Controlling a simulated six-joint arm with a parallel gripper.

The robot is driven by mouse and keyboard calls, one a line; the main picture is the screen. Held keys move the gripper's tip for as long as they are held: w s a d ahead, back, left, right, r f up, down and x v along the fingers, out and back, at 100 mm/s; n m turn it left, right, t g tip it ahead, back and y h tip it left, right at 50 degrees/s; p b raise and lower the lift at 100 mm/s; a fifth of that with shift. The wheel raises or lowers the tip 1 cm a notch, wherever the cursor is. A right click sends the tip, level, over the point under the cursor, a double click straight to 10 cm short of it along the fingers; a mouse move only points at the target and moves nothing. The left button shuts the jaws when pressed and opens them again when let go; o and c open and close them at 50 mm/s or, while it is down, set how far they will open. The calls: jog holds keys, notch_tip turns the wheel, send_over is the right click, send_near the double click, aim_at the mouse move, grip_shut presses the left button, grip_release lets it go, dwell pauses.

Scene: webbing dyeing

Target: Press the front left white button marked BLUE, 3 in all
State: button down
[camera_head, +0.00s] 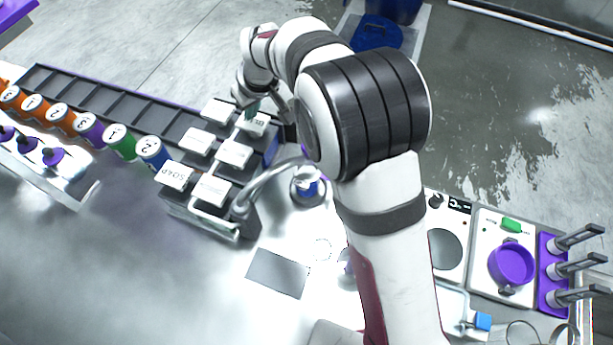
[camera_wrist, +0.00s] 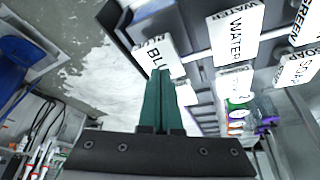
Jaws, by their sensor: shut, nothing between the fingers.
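The white button marked BLUE (camera_head: 258,126) is at the far right corner of the button block in the head view. It also shows in the wrist view (camera_wrist: 153,52), just beyond the fingertips, with its lettering partly covered by them. My gripper (camera_head: 253,110) is over this button, pointing down. Its two green fingers (camera_wrist: 162,75) are shut together with nothing between them. The fingertips overlap the button in both views, but I cannot tell whether they touch it. The button's pressed state cannot be seen.
Other white buttons stand close by, including WATER (camera_wrist: 237,35) and SOAP (camera_head: 175,175). A curved metal tap (camera_head: 265,183) rises in front of the block. A row of numbered coloured cans (camera_head: 120,140) runs to the left. The metal counter at front left is clear.

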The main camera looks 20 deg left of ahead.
jog(key=shift+r, duration=0.2)
dwell(0.3)
jog(key=shift+f, duration=1.25)
jog(key=shift+r, duration=1.25)
jog(key=shift+f, duration=0.15)
